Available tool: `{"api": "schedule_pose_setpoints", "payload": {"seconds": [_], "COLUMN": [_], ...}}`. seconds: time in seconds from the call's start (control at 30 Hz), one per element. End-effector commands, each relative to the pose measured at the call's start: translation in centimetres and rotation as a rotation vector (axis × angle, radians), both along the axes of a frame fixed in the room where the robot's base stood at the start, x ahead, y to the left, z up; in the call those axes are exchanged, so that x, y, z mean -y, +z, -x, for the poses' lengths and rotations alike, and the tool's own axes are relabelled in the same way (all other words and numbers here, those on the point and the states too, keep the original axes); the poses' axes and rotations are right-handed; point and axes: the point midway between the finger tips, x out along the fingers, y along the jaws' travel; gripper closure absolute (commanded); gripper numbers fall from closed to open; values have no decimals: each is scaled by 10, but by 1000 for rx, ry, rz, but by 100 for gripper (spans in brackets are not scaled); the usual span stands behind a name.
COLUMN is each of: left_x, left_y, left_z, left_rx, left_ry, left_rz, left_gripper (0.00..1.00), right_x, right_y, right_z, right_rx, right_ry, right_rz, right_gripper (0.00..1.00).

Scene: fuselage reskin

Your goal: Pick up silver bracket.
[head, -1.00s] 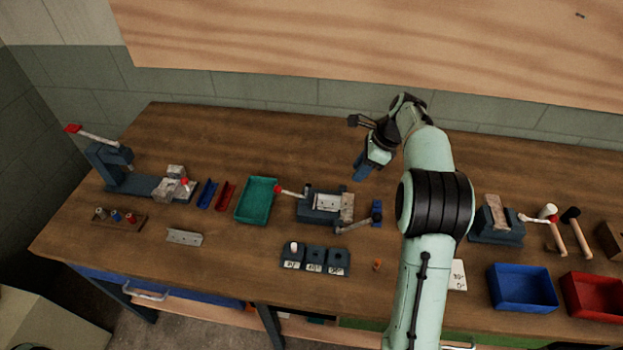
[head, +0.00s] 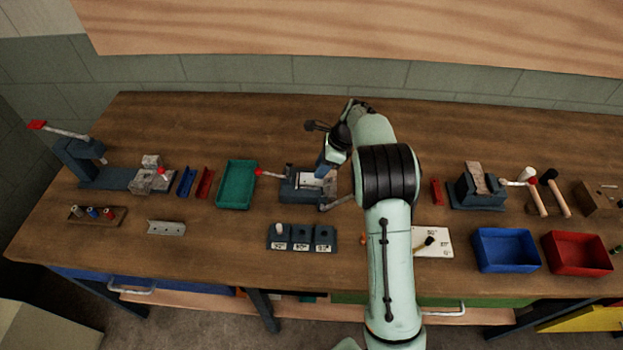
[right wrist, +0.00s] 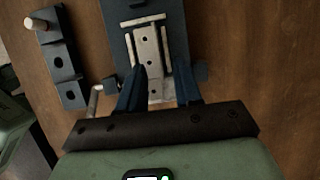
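A silver plate-like bracket with holes (head: 166,228) lies flat on the bench at the left front. A second silver piece with holes (right wrist: 149,50) sits in the blue clamping fixture (head: 290,195) at the bench's middle; the fixture also shows in the right wrist view (right wrist: 117,45). My right gripper (head: 326,168) is over the right back part of that fixture. In the right wrist view my right gripper (right wrist: 160,85) has its two blue fingers apart, on either side of the piece's near end. Contact cannot be told. My left gripper is not in view.
The fixture's red-tipped lever (head: 262,173) sticks out left toward a green tray (head: 237,185). A blue block with holes (head: 301,238) stands in front. Blue (head: 507,251) and red (head: 577,254) bins stand at right.

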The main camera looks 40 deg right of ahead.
Motion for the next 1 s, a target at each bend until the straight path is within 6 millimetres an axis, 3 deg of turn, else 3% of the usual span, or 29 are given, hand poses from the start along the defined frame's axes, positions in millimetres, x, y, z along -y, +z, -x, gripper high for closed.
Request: {"api": "schedule_pose_setpoints", "payload": {"seconds": [0.1,0.37,0.47,0.5,1.0], "left_x": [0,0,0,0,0], "left_y": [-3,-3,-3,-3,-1], "left_z": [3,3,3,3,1], "left_rx": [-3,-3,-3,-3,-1], "left_ry": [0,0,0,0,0], "left_rz": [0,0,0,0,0], "left_gripper": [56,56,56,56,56], "right_x": [-6,-7,-7,-7,-7], "right_y": [-18,-21,-21,-21,-11], "right_z": [-3,-5,-5,-5,-6], "right_rx": [-3,1,1,1,4], "right_ry": [2,2,2,2,1], "right_rz": [0,0,0,0,1], "right_gripper": [66,66,98,100,100]}}
